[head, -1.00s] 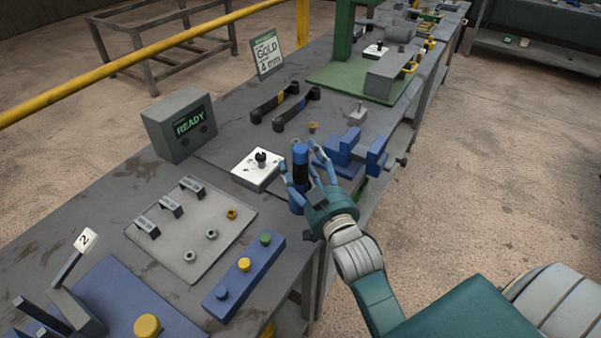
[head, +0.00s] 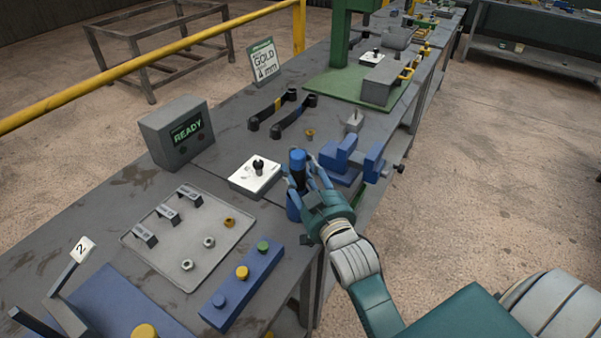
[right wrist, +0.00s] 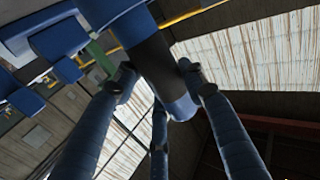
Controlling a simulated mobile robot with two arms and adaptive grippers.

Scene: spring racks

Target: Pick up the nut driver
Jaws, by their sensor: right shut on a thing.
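The nut driver (head: 298,160) has a blue top and a dark middle band. It stands roughly upright at the front edge of the bench, beside a blue stand or base (head: 293,206). My right gripper (head: 303,182) is shut on it around its middle. In the right wrist view the nut driver (right wrist: 152,58) lies between the fingertips of my right gripper (right wrist: 158,85), its dark band between them. I cannot tell whether it is clear of its base. My left gripper is not in view.
A white block with a black knob (head: 255,176) is just left of the gripper. A blue vise (head: 350,160) is close on the right. A grey tray (head: 160,255) with nuts and a blue button box (head: 240,285) lie nearer. A READY display box (head: 176,132) stands behind.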

